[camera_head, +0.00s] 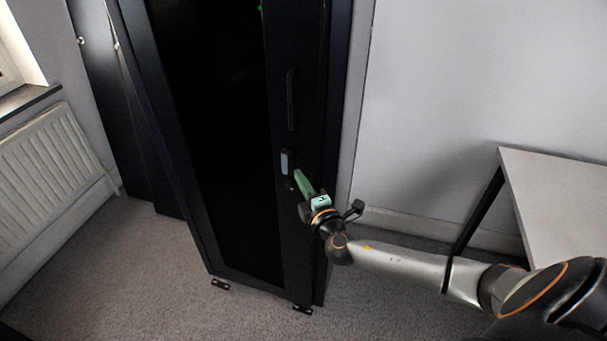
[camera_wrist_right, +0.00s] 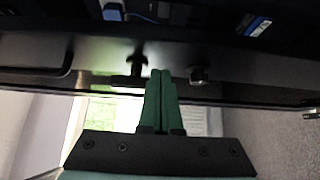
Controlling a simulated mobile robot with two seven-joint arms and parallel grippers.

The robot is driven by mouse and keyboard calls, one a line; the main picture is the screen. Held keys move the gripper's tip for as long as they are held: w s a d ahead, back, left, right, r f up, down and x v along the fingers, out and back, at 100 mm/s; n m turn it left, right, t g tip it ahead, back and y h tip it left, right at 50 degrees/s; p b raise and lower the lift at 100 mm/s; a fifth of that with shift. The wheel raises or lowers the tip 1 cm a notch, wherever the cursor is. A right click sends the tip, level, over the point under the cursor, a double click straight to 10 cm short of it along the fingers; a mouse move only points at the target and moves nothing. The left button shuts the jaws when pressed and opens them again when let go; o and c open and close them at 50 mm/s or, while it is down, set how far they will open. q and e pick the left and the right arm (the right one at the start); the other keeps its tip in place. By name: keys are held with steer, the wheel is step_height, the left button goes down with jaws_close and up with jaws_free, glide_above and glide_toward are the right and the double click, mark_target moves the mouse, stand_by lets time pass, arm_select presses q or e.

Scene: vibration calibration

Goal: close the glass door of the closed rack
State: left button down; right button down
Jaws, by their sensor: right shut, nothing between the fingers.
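The closed rack (camera_head: 340,120) is a tall black cabinet in the middle of the head view. Its glass door (camera_head: 222,150) is a dark pane in a black frame, with a handle (camera_head: 287,163) on the right-hand stile. The door looks nearly flush with the rack, but I cannot tell whether a gap remains. My right gripper (camera_head: 297,173) has green fingers, shut and empty, beside the handle at the door's right side. In the right wrist view its fingertips (camera_wrist_right: 160,72) are together at a dark door edge with small latch-like parts. I cannot tell whether they touch it. My left gripper is out of view.
A white radiator (camera_head: 50,155) is at the left wall under a window. A table (camera_head: 560,190) with a pale top stands at the right. Black feet or brackets (camera_head: 220,284) show at the rack's base. Grey carpet lies open in front.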

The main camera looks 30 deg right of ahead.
steer(key=shift+w+d, duration=0.4)
steer(key=shift+d, duration=0.2)
